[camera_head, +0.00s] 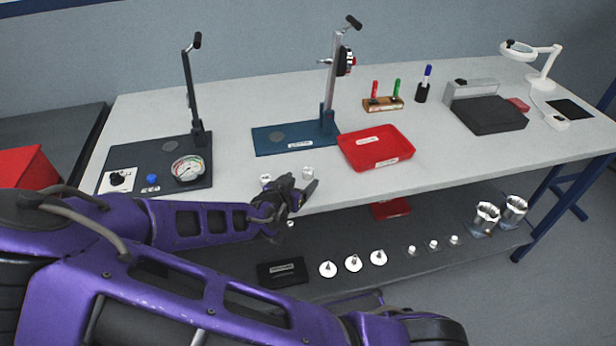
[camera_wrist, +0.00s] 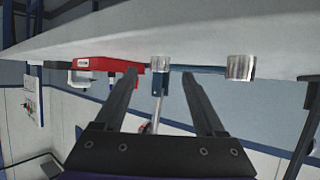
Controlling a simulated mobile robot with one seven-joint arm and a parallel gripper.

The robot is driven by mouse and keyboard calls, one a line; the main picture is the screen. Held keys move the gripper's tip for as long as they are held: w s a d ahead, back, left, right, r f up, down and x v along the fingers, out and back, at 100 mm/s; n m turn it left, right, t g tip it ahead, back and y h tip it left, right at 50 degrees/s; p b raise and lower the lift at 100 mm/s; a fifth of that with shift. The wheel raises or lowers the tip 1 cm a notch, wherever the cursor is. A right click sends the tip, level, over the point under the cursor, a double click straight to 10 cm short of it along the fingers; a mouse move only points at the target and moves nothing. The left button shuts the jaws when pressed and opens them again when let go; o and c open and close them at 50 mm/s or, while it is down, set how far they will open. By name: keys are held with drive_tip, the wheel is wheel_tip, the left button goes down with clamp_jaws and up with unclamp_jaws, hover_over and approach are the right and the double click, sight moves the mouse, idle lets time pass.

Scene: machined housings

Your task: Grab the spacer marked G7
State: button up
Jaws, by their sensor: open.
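Two small silvery cylindrical spacers stand near the front edge of the table. In the head view one (camera_head: 308,172) is just beyond my gripper (camera_head: 301,187) and the other (camera_head: 265,179) is to its left. The wrist view is upside down. There the first spacer (camera_wrist: 160,63) appears between the fingertips of my gripper (camera_wrist: 159,75), and the second (camera_wrist: 240,67) is outside them to the right. My gripper is open and holds nothing. No marking is readable on either spacer, so I cannot tell which is G7.
A red tray (camera_head: 358,155) lies right of the spacers. A blue stand (camera_head: 275,146) is behind them and a dark gauge board (camera_head: 150,181) is to the left. The lower shelf (camera_head: 345,225) carries discs and small cylinders. The table's right front is bare.

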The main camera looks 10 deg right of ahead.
sight(306, 174)
drive_tip(key=b+x, duration=0.2)
drive_tip(key=x, duration=0.2)
drive_tip(key=shift+r+b, duration=0.1)
drive_tip(key=shift+b, duration=0.25)
drive_tip(key=shift+w+d, duration=0.3)
drive_tip(key=shift+w, duration=0.15)
clamp_jaws()
